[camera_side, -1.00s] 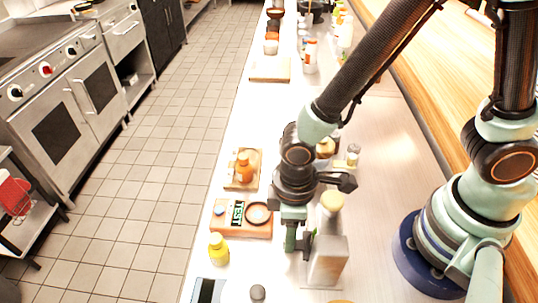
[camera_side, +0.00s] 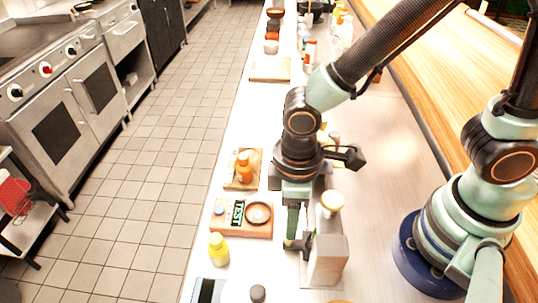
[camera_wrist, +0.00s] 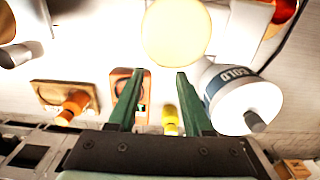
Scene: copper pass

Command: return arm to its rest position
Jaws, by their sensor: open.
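In the side view my gripper (camera_side: 298,243) points down over the counter, beside a steel box-shaped holder (camera_side: 328,262). Its green fingers are apart with nothing between them. My arm is bent, with the forearm reaching across the counter from the right. Whether the fingers touch the holder cannot be told from the side view.
A TEST board (camera_side: 228,228) with a round dish, a board with an orange bottle (camera_side: 244,168) and a yellow bottle (camera_side: 218,248) stand left of my gripper. The counter (camera_side: 385,150) toward my base is clear.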

